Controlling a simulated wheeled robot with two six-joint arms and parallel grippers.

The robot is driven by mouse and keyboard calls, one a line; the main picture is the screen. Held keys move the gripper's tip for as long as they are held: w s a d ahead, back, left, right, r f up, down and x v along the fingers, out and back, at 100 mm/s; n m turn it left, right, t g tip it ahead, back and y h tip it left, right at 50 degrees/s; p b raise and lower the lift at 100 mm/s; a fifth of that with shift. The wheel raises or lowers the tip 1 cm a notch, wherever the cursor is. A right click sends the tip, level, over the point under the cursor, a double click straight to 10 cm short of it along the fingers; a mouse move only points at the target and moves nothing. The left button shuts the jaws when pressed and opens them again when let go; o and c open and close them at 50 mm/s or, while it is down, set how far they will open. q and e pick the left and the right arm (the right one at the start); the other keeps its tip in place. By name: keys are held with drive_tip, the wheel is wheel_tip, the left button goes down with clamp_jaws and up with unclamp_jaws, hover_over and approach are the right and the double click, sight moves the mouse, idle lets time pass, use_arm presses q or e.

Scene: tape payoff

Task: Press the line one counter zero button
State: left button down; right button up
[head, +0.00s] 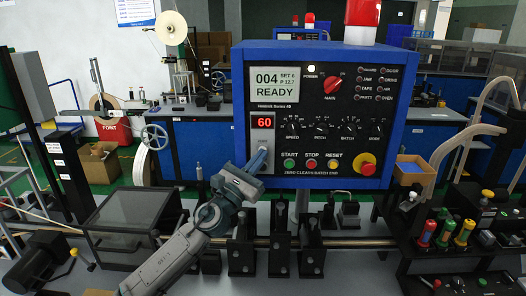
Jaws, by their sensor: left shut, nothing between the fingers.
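The blue control box (385,130) with a black front panel stands in the middle of the head view. Its grey screen (274,85) reads "004", "SET 6", "P 12.7" and "READY". A red number display (263,122) shows 60. Below it is a pale plate (270,147), partly covered by my left gripper (259,158). The gripper is shut and empty, its tips at or just in front of the plate; I cannot tell whether they touch. Any button there is hidden. Green START (289,163), red STOP (311,163) and yellow RESET (333,163) buttons are to the right. My right gripper is not in view.
A red and yellow emergency stop (367,164) is at the panel's lower right. Black brackets (310,250) on a rail stand below the box. A dark clear-lidded box (130,212) is at left, and colored-top handles (444,232) are at right.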

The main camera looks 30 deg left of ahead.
use_arm(q)
drive_tip(key=shift+w, duration=0.1)
idle(0.3)
drive_tip(key=shift+w+a, duration=0.25)
drive_tip(key=shift+w, duration=0.05)
drive_tip(key=shift+s, duration=0.1)
drive_tip(key=shift+s+d, duration=0.25)
drive_tip(key=shift+s, duration=0.05)
idle(0.4)
drive_tip(key=s+d, duration=0.1)
drive_tip(key=s+d+p, duration=0.1)
drive_tip(key=s, duration=0.1)
drive_tip(key=s+d, duration=0.1)
drive_tip(key=s, duration=0.1)
idle(0.3)
